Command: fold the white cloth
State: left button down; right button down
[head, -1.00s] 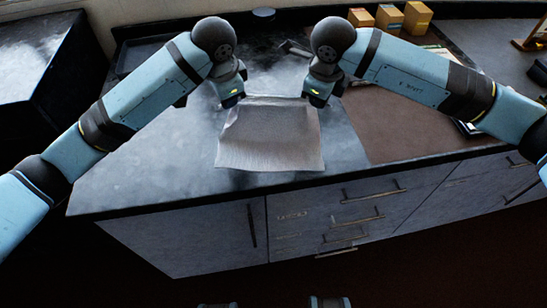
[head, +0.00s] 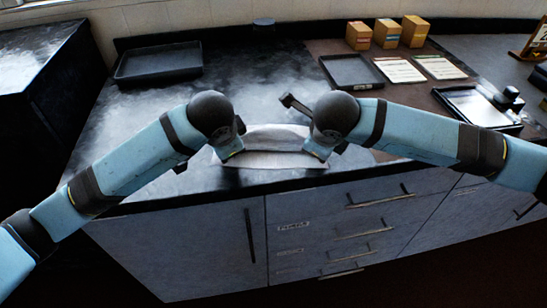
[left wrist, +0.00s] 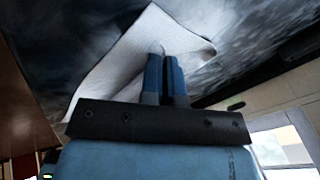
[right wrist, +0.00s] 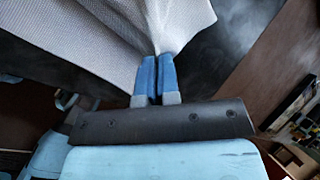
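The white cloth (head: 270,160) lies near the front edge of the dark counter, with its far part bent over toward the front. My left gripper (head: 228,150) is at the cloth's left side, and in the left wrist view its fingers (left wrist: 164,78) are shut on a cloth corner. My right gripper (head: 320,148) is at the cloth's right side, and in the right wrist view its fingers (right wrist: 157,75) are shut, with gathered cloth (right wrist: 130,25) between them. The cloth between the grippers is partly hidden by both arms in the head view.
A black tray (head: 158,64) stands at the back left. A hammer-like tool (head: 294,102) lies behind my right gripper. Small wooden boxes (head: 387,33), a dark tray (head: 351,72) and papers (head: 400,70) are at the back right. Drawers are below the counter's front edge.

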pick_arm(q)
jog(key=shift+w+f, duration=0.1)
pick_arm(e)
jog(key=shift+w+d+f, duration=0.1)
pick_arm(q)
jog(key=c, duration=1.3)
grip_release()
pick_arm(e)
jog(key=c, duration=1.3)
grip_release()
pick_arm(q)
jog(key=o, duration=0.3)
pick_arm(e)
jog(key=o, duration=0.3)
pick_arm(q)
jog(key=shift+s, duration=0.2)
pick_arm(e)
jog(key=shift+s, duration=0.2)
jog(key=shift+s, duration=0.1)
